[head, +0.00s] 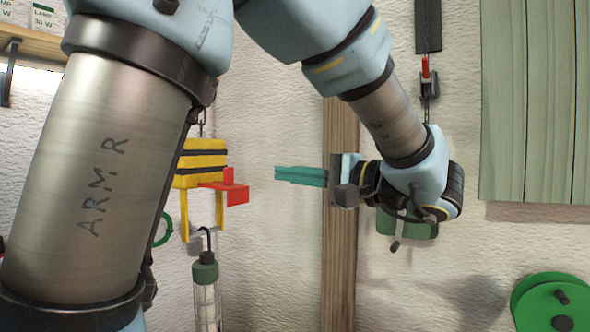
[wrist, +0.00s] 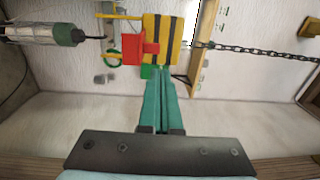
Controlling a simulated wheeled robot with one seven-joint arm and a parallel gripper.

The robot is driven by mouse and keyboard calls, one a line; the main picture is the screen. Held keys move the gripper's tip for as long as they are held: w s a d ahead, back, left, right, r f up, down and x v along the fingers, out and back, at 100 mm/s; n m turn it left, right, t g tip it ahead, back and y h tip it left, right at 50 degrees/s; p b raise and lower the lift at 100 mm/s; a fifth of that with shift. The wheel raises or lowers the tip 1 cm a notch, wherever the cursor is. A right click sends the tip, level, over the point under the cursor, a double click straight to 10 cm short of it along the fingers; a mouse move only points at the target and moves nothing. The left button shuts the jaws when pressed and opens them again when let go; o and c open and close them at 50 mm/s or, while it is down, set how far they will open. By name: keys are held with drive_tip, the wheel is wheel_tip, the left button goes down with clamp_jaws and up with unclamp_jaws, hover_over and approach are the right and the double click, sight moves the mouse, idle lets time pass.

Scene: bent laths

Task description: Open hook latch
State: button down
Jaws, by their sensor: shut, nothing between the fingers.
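The hook latch is a yellow block with two black bands (head: 203,158), hanging from a chain, with yellow bars below it. A red tab (head: 236,190) sticks out from its lower right. In the wrist view the block (wrist: 162,50) and red tab (wrist: 132,50) lie beyond my fingertips. A caged lamp with a green cap (head: 205,275) hangs from the latch by a black hook. My gripper (head: 278,173), with teal fingers, is shut and empty. It points left at the latch, and a gap shows between fingertips and red tab in the head view.
A wooden post (head: 339,230) stands behind my wrist. A green reel (head: 553,305) is at lower right and green boards (head: 535,100) hang at upper right. A green ring (head: 164,230) shows left of the latch. The wall between post and latch is clear.

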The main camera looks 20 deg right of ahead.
sight(231, 168)
drive_tip(key=shift+p+x, duration=1.85)
drive_tip(key=shift+x, duration=3.5)
drive_tip(key=shift+w+a+r+g+h+p, duration=0.2)
drive_tip(key=shift+r+g+h+p, duration=0.1)
drive_tip(key=shift+r, duration=0.25)
drive_tip(key=shift+w+a+r+g+h+p, duration=0.2)
drive_tip(key=shift+r+g+p, duration=0.1)
drive_tip(key=shift+r, duration=0.25)
